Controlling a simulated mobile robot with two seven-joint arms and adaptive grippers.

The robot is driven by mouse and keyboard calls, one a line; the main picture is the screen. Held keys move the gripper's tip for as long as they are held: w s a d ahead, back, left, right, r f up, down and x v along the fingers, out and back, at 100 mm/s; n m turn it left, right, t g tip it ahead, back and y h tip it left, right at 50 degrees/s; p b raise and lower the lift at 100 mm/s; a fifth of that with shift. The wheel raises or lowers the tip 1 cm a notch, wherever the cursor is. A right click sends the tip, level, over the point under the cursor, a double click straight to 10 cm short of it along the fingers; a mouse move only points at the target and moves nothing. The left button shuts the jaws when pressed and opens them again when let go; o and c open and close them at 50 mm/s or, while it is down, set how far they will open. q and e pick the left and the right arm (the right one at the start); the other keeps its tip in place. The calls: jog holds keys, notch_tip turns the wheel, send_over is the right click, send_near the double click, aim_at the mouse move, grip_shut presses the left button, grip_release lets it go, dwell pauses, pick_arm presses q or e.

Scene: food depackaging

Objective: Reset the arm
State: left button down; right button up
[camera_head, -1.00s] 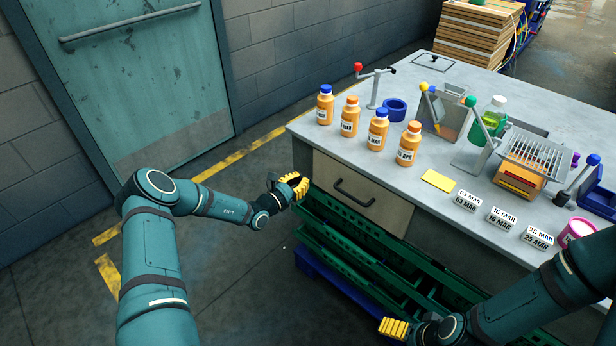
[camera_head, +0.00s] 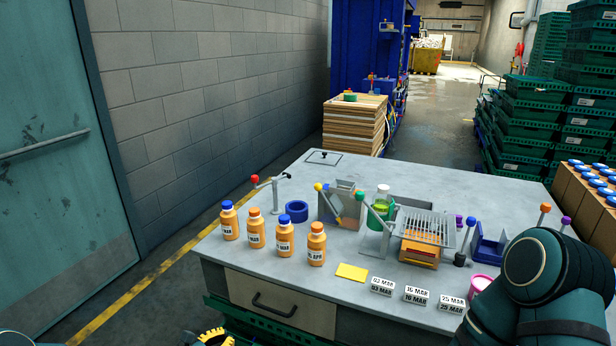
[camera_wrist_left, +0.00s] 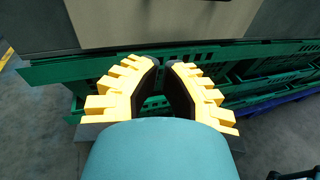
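My left gripper (camera_head: 215,338) shows only as a bit of yellow finger at the bottom edge of the head view, in front of the table's drawer side. In the left wrist view its two yellow fingers (camera_wrist_left: 164,66) have dark inner pads with a gap between them, and nothing is held. They point toward the green crates (camera_wrist_left: 265,75) under the table. My right arm (camera_head: 545,285) is at the lower right of the head view, overlapping the table's right corner; its gripper is out of the picture.
The grey table (camera_head: 225,275) holds several orange bottles (camera_head: 284,236), a yellow card (camera_head: 351,272), date blocks (camera_head: 416,295), a wire rack (camera_head: 427,227) and small levers. A drawer (camera_head: 285,305) faces me. Floor to the left is clear up to the teal door (camera_head: 55,190).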

pick_arm(q)
jog(key=s+d+f+m+g+h, duration=0.2)
jog(key=s+d+m+g, duration=0.45)
jog(key=d, duration=0.35)
jog(key=s+d+m+g+y, duration=0.2)
jog(key=s+m+y, duration=0.2)
jog(key=s+m, duration=0.4)
jog(key=s+d+m+g+y, duration=0.2)
jog(key=s+m+g+y, duration=0.1)
jog(key=s+m, duration=0.6)
jog(key=m+y, duration=0.1)
jog(key=m, duration=0.1)
jog(key=shift+s+d+m, duration=0.25)
jog(key=shift+d+m, duration=0.1)
jog(key=shift+d, duration=0.05)
